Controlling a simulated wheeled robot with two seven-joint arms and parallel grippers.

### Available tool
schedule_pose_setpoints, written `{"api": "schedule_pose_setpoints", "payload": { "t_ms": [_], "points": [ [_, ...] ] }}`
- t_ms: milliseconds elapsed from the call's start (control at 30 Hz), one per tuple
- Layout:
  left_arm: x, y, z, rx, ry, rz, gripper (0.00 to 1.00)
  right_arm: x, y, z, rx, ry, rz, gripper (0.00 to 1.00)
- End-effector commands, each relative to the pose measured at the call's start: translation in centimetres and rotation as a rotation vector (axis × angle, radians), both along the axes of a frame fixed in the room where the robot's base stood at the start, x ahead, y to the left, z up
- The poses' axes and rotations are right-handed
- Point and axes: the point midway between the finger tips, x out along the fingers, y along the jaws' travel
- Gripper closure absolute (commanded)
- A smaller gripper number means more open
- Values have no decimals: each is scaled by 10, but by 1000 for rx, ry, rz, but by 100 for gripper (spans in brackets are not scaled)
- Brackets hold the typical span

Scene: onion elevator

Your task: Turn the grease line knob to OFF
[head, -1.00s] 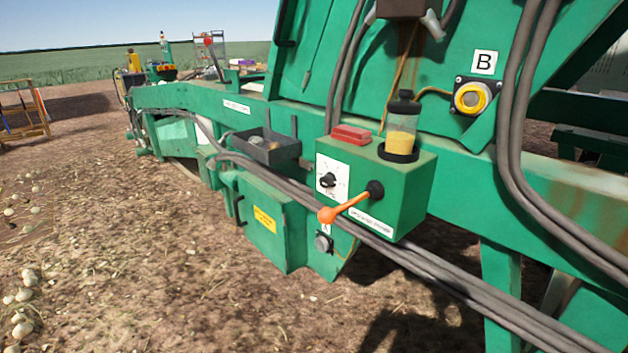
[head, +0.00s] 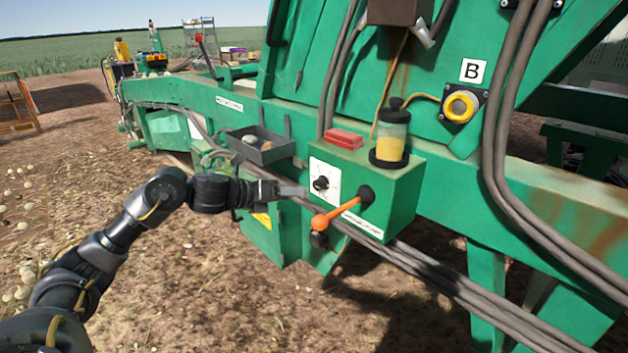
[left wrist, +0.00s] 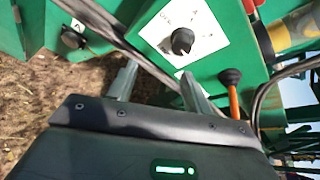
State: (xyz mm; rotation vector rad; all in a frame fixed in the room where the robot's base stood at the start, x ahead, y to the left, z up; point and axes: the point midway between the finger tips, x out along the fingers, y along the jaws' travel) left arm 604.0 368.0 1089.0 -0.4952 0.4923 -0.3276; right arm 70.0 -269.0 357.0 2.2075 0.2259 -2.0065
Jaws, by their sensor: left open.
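The grease line knob, a small black knob (head: 321,183) on a white dial plate (head: 325,176), is on the front of the green box (head: 400,195). In the left wrist view the knob (left wrist: 183,41) shows larger, with its dial plate (left wrist: 205,20); the dial lettering is too blurred to read. My left gripper (head: 296,190) comes in from the left, just left of the dial plate. In the left wrist view its two fingers (left wrist: 158,82) are apart and empty, a little short of the knob. My right gripper is not in view.
An orange-handled lever (head: 338,212) sticks out just below and right of the knob. A clear grease reservoir (head: 392,135) and a red block (head: 344,138) sit on the box. Dark hoses (head: 440,280) run beneath it. A grey tray (head: 262,146) is at the left.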

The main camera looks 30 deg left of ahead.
Motion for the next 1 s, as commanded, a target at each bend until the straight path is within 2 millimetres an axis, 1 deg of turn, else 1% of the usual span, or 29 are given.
{"api": "schedule_pose_setpoints", "payload": {
  "t_ms": [33,100,133,200,300,433,567,800,1000],
  "points": [
    [-9,-2,21,89,-45,-36,50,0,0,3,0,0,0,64],
    [-19,-3,36,179,-88,-70,50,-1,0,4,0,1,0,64],
    [-22,-3,40,209,-101,-80,50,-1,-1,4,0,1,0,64],
    [-27,-4,46,251,-119,-95,50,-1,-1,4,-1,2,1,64],
    [-29,-4,49,272,-128,-102,50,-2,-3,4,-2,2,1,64],
    [-25,-6,48,268,-128,-101,50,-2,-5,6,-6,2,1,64],
    [-11,-13,44,262,-127,-101,50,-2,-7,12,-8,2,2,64],
    [27,-31,27,259,-125,-100,50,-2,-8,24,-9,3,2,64],
    [52,-42,15,262,-125,-100,50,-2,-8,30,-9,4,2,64]
  ]
}}
